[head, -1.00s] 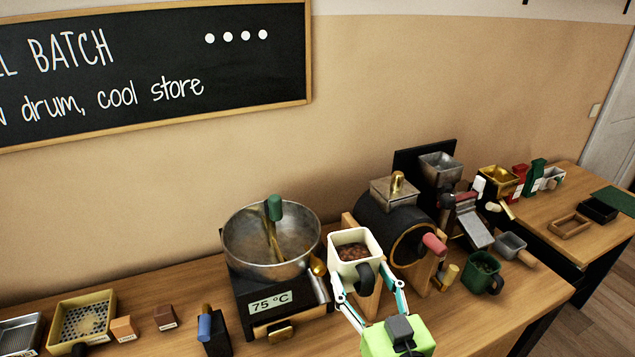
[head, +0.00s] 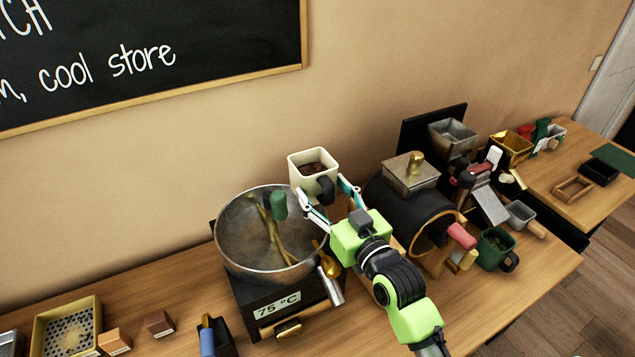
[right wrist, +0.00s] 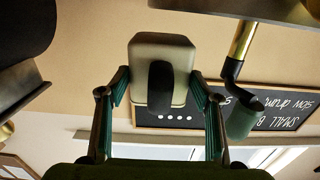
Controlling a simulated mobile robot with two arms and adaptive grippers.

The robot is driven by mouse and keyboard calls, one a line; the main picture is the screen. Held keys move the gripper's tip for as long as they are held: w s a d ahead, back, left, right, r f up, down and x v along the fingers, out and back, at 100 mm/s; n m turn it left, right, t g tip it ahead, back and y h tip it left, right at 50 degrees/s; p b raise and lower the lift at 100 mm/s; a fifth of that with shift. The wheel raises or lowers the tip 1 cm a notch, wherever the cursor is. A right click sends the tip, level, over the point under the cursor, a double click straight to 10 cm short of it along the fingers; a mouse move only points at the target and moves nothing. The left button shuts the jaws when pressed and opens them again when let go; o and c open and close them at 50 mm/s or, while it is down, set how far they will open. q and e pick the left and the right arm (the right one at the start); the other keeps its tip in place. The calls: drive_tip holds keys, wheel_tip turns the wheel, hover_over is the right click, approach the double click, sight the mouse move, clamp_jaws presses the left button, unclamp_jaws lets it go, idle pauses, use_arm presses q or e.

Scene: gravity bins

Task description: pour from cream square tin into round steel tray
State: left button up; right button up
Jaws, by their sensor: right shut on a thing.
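The cream square tin (head: 309,163) has a dark handle and holds brown contents. My right gripper (head: 327,202) is shut on it and holds it upright in the air, beside and above the right rim of the round steel tray. The tin also shows between the fingers in the right wrist view (right wrist: 160,62). The round steel tray (head: 240,262) sits on a black base with a 75 °C label. A brass stirring arm with a green knob (head: 278,205) stands in it. My left gripper is out of view.
A black roaster drum (head: 400,210) with a metal hopper stands close to the right of my arm. A green mug (head: 494,248) stands further right. A perforated yellow tray (head: 68,328) lies at the front left.

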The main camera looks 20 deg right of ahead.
drive_tip(key=shift+s+d+r, duration=0.15)
drive_tip(key=shift+s+r, duration=0.3)
drive_tip(key=shift+s, duration=0.35)
drive_tip(key=shift+w+p, duration=0.2)
drive_tip(key=shift+p, duration=0.2)
wheel_tip(320, 180, down, 3)
drive_tip(key=shift+w+r+b, duration=0.1)
drive_tip(key=shift+b, duration=0.75)
drive_tip(key=shift+f, duration=0.4)
drive_tip(key=r+n+p, duration=0.1)
drive_tip(key=n, duration=0.1)
drive_tip(key=d+r+n+p, duration=0.1)
drive_tip(key=n, duration=0.1)
drive_tip(key=shift+w+p, duration=0.15)
drive_tip(key=shift+p, duration=0.15)
drive_tip(key=n, duration=0.2)
drive_tip(key=n+p, duration=0.1)
drive_tip(key=n, duration=0.1)
drive_tip(key=shift+d+r+n, duration=0.1)
drive_tip(key=shift+d+n, duration=0.2)
drive_tip(key=shift+d, duration=0.05)
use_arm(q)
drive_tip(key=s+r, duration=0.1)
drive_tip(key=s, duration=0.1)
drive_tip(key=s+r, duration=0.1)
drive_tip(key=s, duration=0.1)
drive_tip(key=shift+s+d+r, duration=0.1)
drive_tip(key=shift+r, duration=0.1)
